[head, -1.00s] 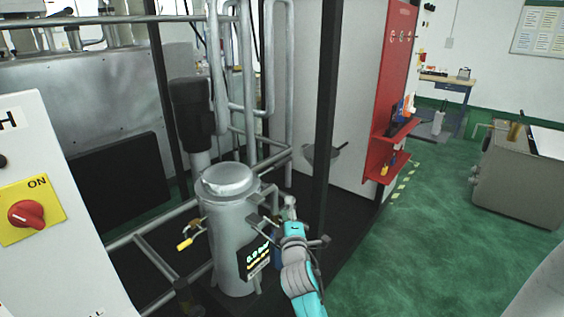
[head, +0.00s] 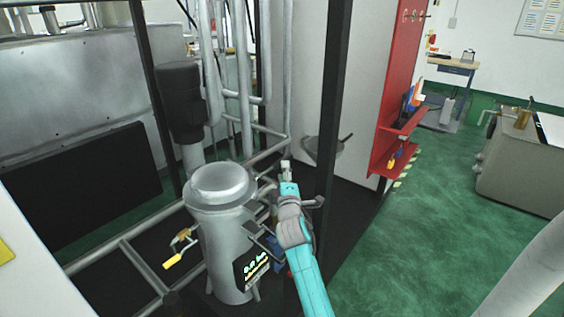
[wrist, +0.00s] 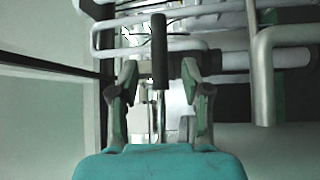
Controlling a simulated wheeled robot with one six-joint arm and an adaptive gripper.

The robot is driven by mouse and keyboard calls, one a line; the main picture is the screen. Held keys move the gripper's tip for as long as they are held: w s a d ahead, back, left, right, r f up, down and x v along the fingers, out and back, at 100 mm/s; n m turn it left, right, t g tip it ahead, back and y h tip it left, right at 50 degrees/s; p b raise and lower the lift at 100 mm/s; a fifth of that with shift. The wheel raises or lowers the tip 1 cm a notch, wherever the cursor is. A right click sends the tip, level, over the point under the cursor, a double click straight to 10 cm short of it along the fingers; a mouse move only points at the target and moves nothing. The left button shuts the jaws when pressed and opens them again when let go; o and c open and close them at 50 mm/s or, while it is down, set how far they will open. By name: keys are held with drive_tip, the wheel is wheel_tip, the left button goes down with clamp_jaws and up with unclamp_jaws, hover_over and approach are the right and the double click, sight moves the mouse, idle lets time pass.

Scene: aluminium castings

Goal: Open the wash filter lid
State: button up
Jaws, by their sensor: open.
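The wash filter is a grey upright cylinder (head: 227,240) with a small lit display low on its front. Its round lid (head: 222,184) lies flat on top and looks closed. My gripper (head: 287,165) is to the right of the lid and apart from it in the head view. In the wrist view my gripper (wrist: 159,75) is open, its two fingers spread. A dark cylindrical grip (wrist: 159,50) on a thin metal rod appears between the fingers. I cannot tell whether it touches them or which part it belongs to.
A black frame post (head: 328,130) stands just right of my gripper. Pipes (head: 245,75) rise behind the filter. A yellow-handled valve (head: 174,261) sticks out at its left. A red tool panel (head: 398,90) stands farther right. Green floor (head: 430,240) is open at the right.

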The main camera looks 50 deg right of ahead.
drive_tip(key=x, duration=0.6)
clamp_jaws()
